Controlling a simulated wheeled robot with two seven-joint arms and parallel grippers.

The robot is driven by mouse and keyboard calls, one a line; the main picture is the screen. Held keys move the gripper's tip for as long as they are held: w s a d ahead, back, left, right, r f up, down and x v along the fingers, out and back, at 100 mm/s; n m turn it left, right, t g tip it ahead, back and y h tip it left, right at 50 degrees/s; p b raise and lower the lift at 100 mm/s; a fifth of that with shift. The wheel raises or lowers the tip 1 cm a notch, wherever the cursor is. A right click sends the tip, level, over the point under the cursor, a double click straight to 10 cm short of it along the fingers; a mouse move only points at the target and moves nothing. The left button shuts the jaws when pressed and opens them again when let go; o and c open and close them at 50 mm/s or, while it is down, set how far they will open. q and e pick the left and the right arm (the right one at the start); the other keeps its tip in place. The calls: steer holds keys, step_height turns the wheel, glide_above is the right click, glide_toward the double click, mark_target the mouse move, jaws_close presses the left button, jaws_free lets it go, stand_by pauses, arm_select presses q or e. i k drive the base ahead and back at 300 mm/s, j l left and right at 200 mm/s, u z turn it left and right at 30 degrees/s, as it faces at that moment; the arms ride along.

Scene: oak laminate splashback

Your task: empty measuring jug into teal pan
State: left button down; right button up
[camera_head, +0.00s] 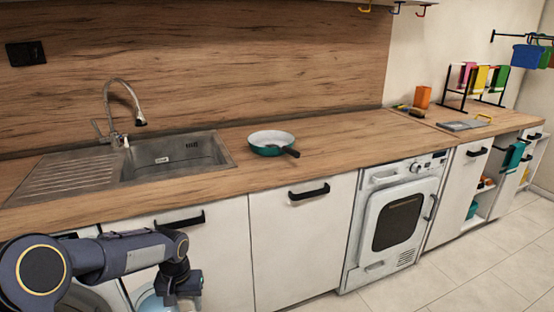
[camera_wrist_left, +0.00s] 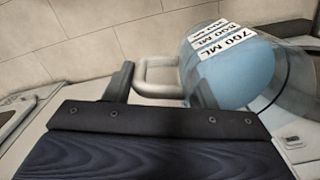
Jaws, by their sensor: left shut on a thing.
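The teal pan (camera_head: 271,139) sits upright on the wooden worktop, right of the sink, with its dark handle pointing right and toward the front. My left gripper (camera_head: 179,288) is low in front of the white cabinets, below the worktop edge. It is shut on the handle of the clear measuring jug (camera_wrist_left: 250,75). In the left wrist view the jug's handle lies between the fingers (camera_wrist_left: 165,88). The jug carries white labels, one reading 700 ML, and blue shows inside it. In the head view the jug is mostly hidden behind my arm. My right gripper is out of view.
A steel sink (camera_head: 178,153) with a tap (camera_head: 125,105) and drainer lies left of the pan. Bare worktop (camera_head: 345,135) stretches right of the pan. Cabinet handles (camera_head: 309,192) stick out below the edge. A white front-loading machine (camera_head: 398,215) stands right of the cabinets.

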mark_target(265, 143)
steer(key=i+l, duration=0.2)
steer(key=l, duration=0.25)
steer(key=i+l+z, duration=0.15)
steer(key=l, duration=0.3)
steer(key=i+l, duration=0.3)
steer(key=i+l+z, duration=0.1)
steer(key=i+l, duration=0.15)
steer(key=l, duration=0.3)
